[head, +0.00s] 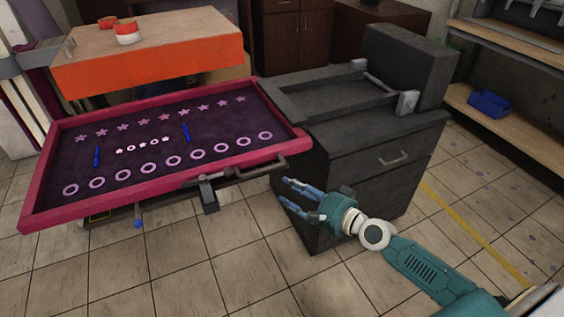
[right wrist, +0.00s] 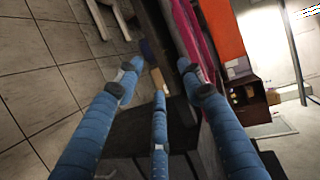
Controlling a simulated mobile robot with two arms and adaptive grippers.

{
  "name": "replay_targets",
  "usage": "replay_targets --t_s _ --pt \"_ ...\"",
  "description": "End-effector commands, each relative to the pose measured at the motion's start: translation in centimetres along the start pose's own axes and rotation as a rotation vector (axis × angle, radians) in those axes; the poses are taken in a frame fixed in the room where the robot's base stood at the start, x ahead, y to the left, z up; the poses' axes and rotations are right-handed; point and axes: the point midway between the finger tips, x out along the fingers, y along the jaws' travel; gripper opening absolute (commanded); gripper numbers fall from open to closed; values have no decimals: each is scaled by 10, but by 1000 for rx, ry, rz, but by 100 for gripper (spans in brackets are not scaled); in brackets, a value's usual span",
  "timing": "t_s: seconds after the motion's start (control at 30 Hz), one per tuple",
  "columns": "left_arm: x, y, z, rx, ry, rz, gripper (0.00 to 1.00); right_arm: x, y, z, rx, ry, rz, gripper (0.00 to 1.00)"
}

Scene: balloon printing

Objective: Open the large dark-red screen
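The large dark-red screen (head: 55,209) lies flat and level at the left of the head view, its dark mesh printed with stars and rings. A dark metal handle bar (head: 258,170) with a clamp (head: 208,192) runs along its near edge on the right. Its red edge also shows at the top of the right wrist view (right wrist: 192,32). My right gripper (head: 287,191) is open and empty, close to the right end of the handle and just below it, apart from it. Its three blue fingers are spread in the right wrist view (right wrist: 158,76). My left gripper is not in view.
A dark grey cabinet (head: 375,165) with a smaller grey frame (head: 330,92) on top stands right of the screen, close behind my gripper. An orange-fronted table (head: 150,62) stands behind. A shelf with a blue basket (head: 490,104) is at the right. The tiled floor in front is clear.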

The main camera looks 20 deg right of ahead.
Motion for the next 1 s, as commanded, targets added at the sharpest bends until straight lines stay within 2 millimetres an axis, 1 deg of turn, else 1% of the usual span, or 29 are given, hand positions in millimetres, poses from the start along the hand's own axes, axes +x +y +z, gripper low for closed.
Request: replay_targets --t_s 0.03,0.1,0.17,0.27,0.47,0.6,0.7,0.83,1.0 --pt "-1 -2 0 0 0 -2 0 -1 -15 6 29 -19 -21 39" --pt "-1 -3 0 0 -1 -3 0 0 -27 11 55 -32 -39 39" --pt "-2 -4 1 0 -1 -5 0 4 -31 11 64 -35 -45 39" --pt "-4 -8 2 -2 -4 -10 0 16 -33 11 65 -34 -46 39" --pt "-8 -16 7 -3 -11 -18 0 54 -34 12 64 -34 -45 39" --pt "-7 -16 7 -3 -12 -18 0 79 -34 13 62 -33 -44 39" --pt "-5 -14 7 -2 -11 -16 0 93 -33 14 62 -33 -44 39" --pt "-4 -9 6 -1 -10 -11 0 103 -34 14 61 -33 -43 39" --pt "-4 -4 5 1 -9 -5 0 107 -33 14 61 -33 -41 39"
